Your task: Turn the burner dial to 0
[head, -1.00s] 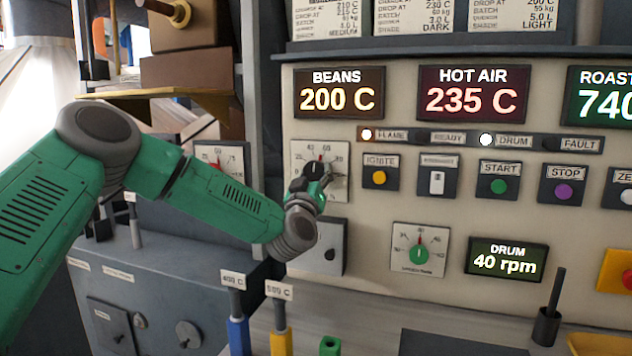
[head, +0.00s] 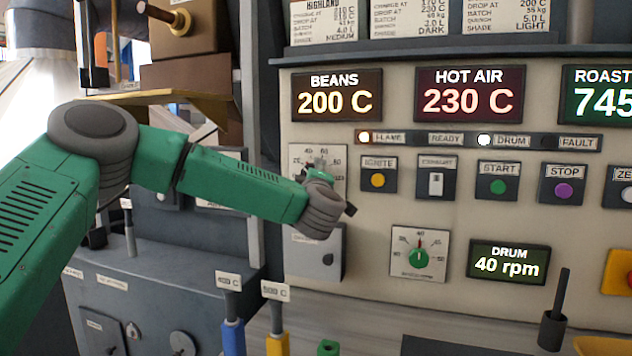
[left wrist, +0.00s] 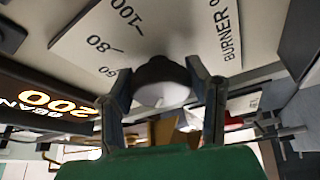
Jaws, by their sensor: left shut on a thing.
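The burner dial's white scale plate (head: 299,163) is on the roaster panel, left of the ignite button. My left gripper (head: 322,176) is at this plate, and the wrist hides the knob and pointer in the head view. In the left wrist view, the dark round knob (left wrist: 162,84) with a pale face sits between my two fingers, and the gripper (left wrist: 164,92) is shut on it. The scale plate (left wrist: 140,35) there shows 60, 80, 100 and the word BURNER. I cannot read the dial's setting. My right gripper is not in view.
The hot air display (head: 471,94) reads 230 C and the beans display (head: 337,94) 200 C. The flame lamp (head: 364,137) is lit. A green-knobbed dial (head: 419,258) sits lower right. Blue (head: 232,336) and yellow (head: 278,343) handled tools stand below the arm.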

